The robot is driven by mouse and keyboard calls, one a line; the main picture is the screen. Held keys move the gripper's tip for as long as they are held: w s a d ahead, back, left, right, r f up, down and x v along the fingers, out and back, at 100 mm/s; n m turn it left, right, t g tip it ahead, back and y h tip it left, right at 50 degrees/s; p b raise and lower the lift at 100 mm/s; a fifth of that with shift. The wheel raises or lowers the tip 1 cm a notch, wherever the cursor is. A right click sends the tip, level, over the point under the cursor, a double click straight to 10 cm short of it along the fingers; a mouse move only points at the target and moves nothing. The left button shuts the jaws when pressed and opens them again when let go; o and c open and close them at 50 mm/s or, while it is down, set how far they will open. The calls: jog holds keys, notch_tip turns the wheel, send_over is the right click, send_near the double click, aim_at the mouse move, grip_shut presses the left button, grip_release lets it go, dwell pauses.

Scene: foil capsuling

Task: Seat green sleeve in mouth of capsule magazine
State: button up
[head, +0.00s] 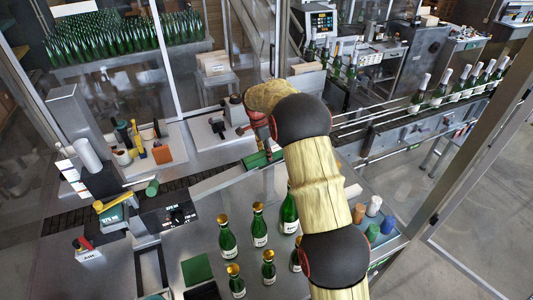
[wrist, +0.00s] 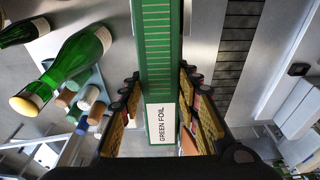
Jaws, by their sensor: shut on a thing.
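The green sleeve (wrist: 158,70) is a long ribbed green piece with a white "GREEN FOIL" label, running up the middle of the wrist view. My gripper (wrist: 161,100) is shut on it, with a finger pad on each side. In the head view the sleeve (head: 257,159) shows as a short green piece below my gripper (head: 262,140), beside a long pale rail (head: 218,181). My arm hides part of this area. I cannot tell for sure which fixture is the capsule magazine, or whether the sleeve touches it.
Gold-topped green bottles (head: 227,238) stand on the near table. Colored capsules (head: 373,206) stand at its right. A station with a white roller (head: 88,155) and a green cylinder (head: 152,187) are at left. Bottles line the conveyor (head: 400,122) at right.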

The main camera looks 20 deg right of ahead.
aim_at(262, 154)
jog(key=shift+f, duration=0.4)
jog(key=o, duration=1.3)
jog(key=shift+o, duration=0.3)
notch_tip(262, 154, up, 12)
jog(key=a, duration=0.2)
